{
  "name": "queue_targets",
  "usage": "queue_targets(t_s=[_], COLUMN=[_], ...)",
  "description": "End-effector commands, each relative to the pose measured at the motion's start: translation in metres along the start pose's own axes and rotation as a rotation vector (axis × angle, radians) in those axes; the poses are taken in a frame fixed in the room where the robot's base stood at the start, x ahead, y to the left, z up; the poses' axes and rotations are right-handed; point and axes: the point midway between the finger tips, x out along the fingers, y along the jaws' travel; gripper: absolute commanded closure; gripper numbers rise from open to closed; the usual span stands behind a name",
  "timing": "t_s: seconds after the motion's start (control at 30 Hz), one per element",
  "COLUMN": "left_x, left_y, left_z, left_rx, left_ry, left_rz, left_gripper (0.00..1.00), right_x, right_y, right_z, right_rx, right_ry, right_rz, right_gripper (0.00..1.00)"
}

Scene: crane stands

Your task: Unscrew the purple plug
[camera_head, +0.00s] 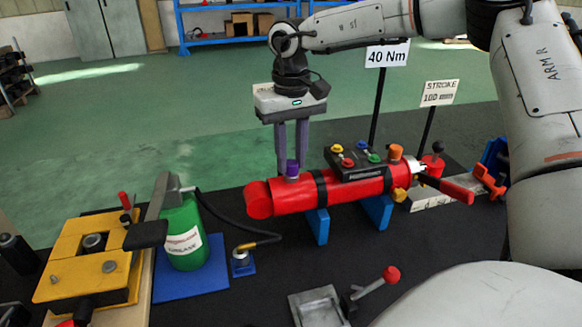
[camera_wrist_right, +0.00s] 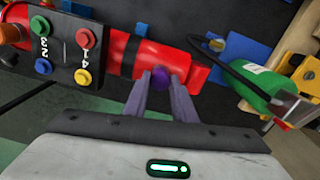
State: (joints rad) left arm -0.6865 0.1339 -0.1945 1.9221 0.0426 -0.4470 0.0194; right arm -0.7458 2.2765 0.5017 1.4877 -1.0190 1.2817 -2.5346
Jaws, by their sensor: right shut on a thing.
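The purple plug (camera_head: 292,169) stands upright on the left part of the red cylinder (camera_head: 298,197), which lies on blue supports (camera_head: 318,226). My right gripper (camera_head: 291,168) comes down from above with its two grey fingers around the plug. In the right wrist view the purple plug (camera_wrist_right: 160,78) sits between the fingertips of the right gripper (camera_wrist_right: 160,82), which is shut on it. The plug's lower part is hidden in the cylinder. My left gripper is in neither view.
A control box (camera_head: 354,160) with coloured buttons and an orange plug (camera_head: 395,152) sit on the cylinder's right part. A green bottle (camera_head: 182,232) with a black hose stands left, beside a yellow block (camera_head: 88,258). A red-knobbed lever (camera_head: 390,274) is at the front.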

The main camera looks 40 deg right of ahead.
Motion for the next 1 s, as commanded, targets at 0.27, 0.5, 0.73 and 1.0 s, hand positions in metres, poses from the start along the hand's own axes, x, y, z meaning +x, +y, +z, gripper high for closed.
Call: queue_targets(t_s=[0.27, 0.5, 0.73, 1.0], left_x=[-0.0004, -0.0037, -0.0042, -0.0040], left_y=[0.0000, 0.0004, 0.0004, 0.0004], left_z=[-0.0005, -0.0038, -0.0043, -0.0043], left_rx=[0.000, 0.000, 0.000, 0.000], left_ry=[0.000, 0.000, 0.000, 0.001], left_rz=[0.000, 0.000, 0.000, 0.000], left_gripper=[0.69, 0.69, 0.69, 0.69], right_x=[-0.0028, -0.0034, -0.0029, -0.0025], right_y=[-0.0002, -0.0002, -0.0004, -0.0003], right_z=[-0.0022, -0.0021, -0.0021, -0.0018], right_rx=[-0.016, -0.314, -0.452, -0.449], right_ry=[0.008, 0.008, 0.008, 0.007], right_rz=[-0.001, 0.001, 0.001, 0.001], right_gripper=[1.00, 1.00, 1.00, 0.57])
